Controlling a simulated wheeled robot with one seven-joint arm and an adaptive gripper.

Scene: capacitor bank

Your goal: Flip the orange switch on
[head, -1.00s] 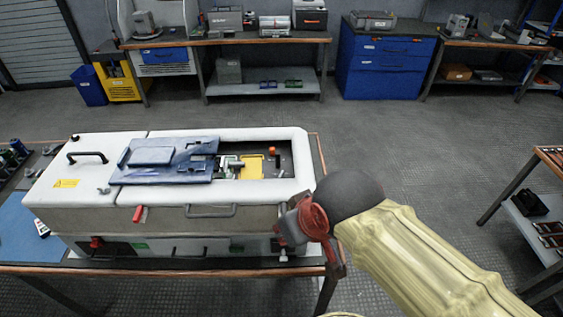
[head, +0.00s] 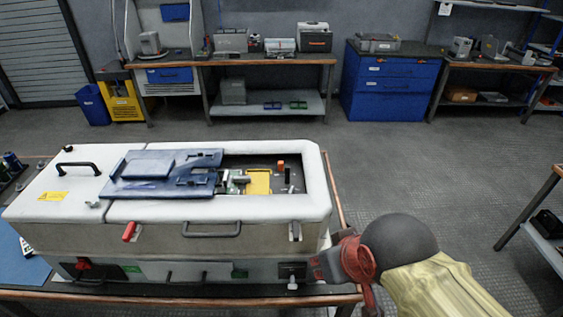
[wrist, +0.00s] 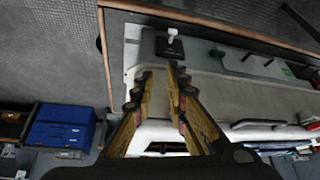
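A small upright orange piece (head: 281,165), which looks like the orange switch, stands in the opening at the right end of the white case (head: 270,213). My gripper (head: 318,266) is low at the case's front right corner, apart from the orange piece; its fingers are hard to make out in the head view. In the wrist view my gripper (wrist: 160,73) has its fingers apart with nothing between them. They point towards the case front, near a white lever (wrist: 172,34) on a dark plate. I cannot make out the orange piece in the wrist view.
A blue cover (head: 160,174) lies on the case top, left of a yellow block (head: 258,182). A red lever (head: 129,232) and a grey handle (head: 212,230) are on the case front.

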